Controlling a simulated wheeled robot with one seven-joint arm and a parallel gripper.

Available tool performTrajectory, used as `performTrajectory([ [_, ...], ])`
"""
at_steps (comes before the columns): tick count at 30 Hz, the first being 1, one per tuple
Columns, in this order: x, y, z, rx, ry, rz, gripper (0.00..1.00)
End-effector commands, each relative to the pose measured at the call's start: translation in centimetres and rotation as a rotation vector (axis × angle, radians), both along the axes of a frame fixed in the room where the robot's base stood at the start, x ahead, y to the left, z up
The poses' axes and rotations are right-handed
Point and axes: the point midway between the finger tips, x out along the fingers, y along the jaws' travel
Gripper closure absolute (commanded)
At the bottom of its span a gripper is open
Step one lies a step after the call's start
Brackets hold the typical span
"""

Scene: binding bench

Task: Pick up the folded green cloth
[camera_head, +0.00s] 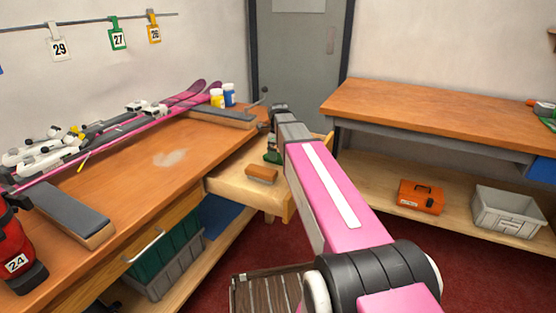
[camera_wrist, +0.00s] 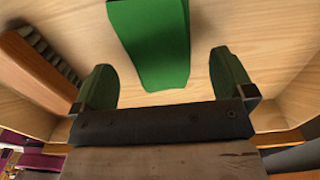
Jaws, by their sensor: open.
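The folded green cloth (camera_wrist: 152,40) lies flat on the pale wooden bottom of an open drawer (camera_wrist: 215,20), seen at the top middle of the wrist view. Its upper end runs out of the picture. My gripper (camera_wrist: 162,62) is open and empty, with one dark green finger on each side of the cloth's near end. I cannot tell how high the fingers are above the drawer bottom. In the head view my gripper (camera_head: 272,150) is over the open drawer (camera_head: 228,186), and my arm hides much of the inside, so the cloth cannot be made out clearly there.
A wooden-backed brush (camera_head: 262,175) lies in the drawer, left of my gripper in the wrist view (camera_wrist: 30,75). Drawer walls stand close around the gripper. The bench (camera_head: 150,180) with skis is at left. Another bench (camera_head: 430,112) stands at right.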

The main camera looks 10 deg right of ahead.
Motion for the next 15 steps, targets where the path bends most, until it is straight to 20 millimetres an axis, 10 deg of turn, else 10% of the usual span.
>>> performTrajectory([
  [13,0.0,0.0,-2.6,0.000,0.000,0.000,0.00],
  [15,0.0,0.0,-2.6,0.000,0.000,0.000,0.20],
])
